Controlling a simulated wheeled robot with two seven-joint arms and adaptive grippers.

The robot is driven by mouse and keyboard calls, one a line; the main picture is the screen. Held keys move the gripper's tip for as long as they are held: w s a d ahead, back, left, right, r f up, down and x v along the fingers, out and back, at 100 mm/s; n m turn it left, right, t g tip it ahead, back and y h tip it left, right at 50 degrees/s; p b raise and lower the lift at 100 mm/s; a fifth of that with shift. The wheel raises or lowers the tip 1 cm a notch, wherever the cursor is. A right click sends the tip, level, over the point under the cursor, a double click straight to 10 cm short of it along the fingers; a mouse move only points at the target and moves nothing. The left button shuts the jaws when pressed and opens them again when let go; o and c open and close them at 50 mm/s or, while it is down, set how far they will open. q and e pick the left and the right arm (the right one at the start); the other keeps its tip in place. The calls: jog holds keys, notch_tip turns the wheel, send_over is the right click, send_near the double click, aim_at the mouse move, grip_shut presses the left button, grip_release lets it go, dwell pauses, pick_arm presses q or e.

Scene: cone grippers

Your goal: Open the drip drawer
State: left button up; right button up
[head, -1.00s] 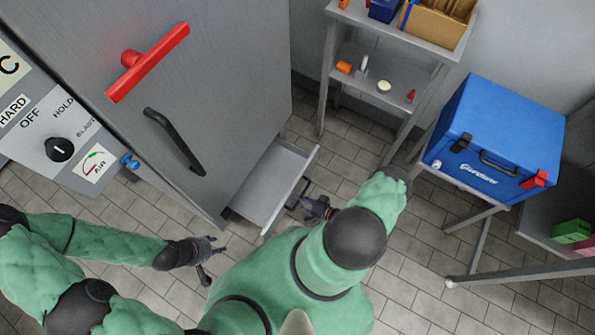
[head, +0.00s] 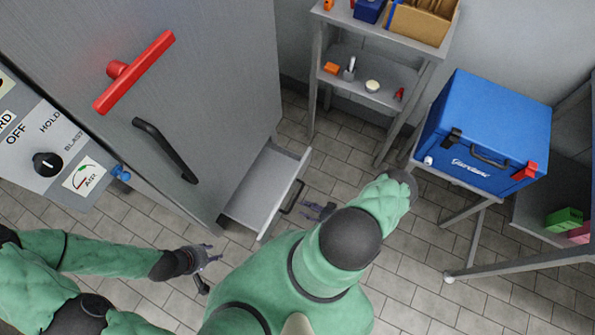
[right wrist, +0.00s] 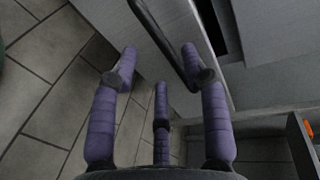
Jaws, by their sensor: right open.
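The drip drawer (head: 262,190) is a grey tray standing pulled out at the foot of the steel cabinet (head: 215,90). Its dark bar handle (head: 293,197) is on the drawer's front and also crosses the top of the right wrist view (right wrist: 162,38). My right gripper (head: 319,211) is open, just to the right of the handle and apart from it in the head view. Its purple fingers (right wrist: 158,68) are spread and hold nothing. My left gripper (head: 212,266) is open and empty, left of the drawer above the floor.
The cabinet door has a black handle (head: 165,150) and a red T-shaped handle (head: 135,72). A blue box (head: 485,130) stands on a stand at the right. A shelf unit (head: 375,75) stands at the back. Tiled floor is free around the drawer.

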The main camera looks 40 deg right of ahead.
jog(key=v, duration=0.6)
dwell(0.5)
jog(key=w+a+r+n+g+y+p, duration=0.1)
jog(key=w+a+r+n+g+y, duration=0.2)
jog(key=a+g, duration=0.4)
jog(key=a+r+n+g+y+p, duration=0.1)
jog(key=a+r+n+g+y, duration=0.15)
jog(key=a+r+g, duration=0.35)
jog(key=w+a+r+n+h, duration=0.1)
jog(key=a+r+n+h, duration=0.1)
jog(key=r, duration=0.4)
jog(key=w+a+r+n+h+p, duration=0.1)
jog(key=w+a+r+h, duration=0.1)
jog(key=r, duration=0.4)
jog(key=w+a+r+n+g+h, duration=0.1)
jog(key=a+r+n+h, duration=0.1)
jog(key=a+r, duration=0.3)
jog(key=shift+w+r+n+h+p, duration=0.35)
jog(key=shift+r+h, duration=0.3)
jog(key=shift+r, duration=0.3)
